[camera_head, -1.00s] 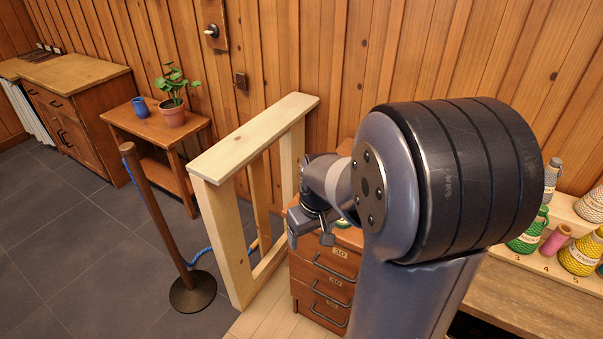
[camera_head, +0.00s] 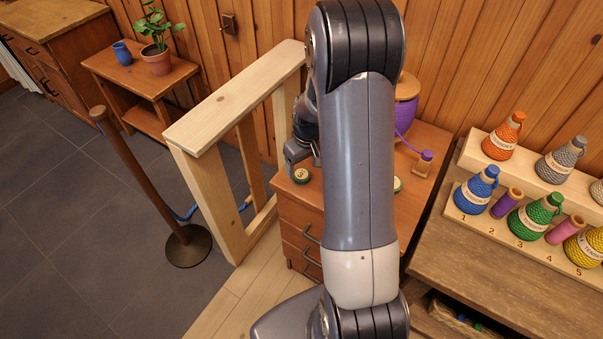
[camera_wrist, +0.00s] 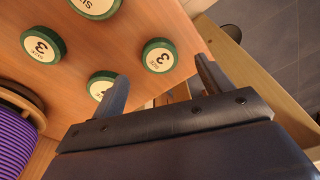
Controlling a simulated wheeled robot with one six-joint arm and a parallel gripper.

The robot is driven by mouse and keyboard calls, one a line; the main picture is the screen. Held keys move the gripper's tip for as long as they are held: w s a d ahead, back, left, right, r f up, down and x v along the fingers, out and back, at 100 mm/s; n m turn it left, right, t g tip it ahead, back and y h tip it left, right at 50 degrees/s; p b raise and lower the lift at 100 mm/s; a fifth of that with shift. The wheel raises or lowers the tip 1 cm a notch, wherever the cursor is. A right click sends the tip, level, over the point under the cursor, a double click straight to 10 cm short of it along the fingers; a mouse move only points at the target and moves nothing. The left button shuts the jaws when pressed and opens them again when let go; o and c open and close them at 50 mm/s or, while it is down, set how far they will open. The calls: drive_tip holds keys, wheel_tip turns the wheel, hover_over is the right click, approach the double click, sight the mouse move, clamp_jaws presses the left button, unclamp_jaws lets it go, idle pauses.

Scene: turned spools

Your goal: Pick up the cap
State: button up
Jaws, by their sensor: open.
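Several round caps with green rims and pale faces lie on the wooden cabinet top. In the wrist view, one cap marked 3 (camera_wrist: 159,55) lies just ahead of and between the fingertips. Another cap marked 3 (camera_wrist: 43,44) is to the left, and a third (camera_wrist: 101,85) is partly hidden by the left finger. A further cap (camera_wrist: 95,6) is cut off by the upper edge. My gripper (camera_wrist: 161,70) is open and empty. In the head view, a cap (camera_head: 301,176) shows just below my gripper (camera_head: 303,160); another (camera_head: 398,184) is partly hidden by my arm.
A purple thread spool (camera_head: 405,113) stands at the back of the cabinet top (camera_head: 425,190); it also shows in the wrist view (camera_wrist: 14,135). A pale wooden frame (camera_head: 215,140) stands left of the cabinet.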

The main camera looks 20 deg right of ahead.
sight(302, 174)
drive_tip(key=shift+w+f+p, duration=0.2)
drive_tip(key=shift+f, duration=0.65)
drive_tip(key=shift+w+f+p, duration=0.2)
drive_tip(key=shift+f+p, duration=0.05)
drive_tip(key=shift+f, duration=0.65)
drive_tip(key=shift+w+f+p, duration=0.2)
drive_tip(key=shift+f, duration=0.65)
drive_tip(key=c, duration=1)
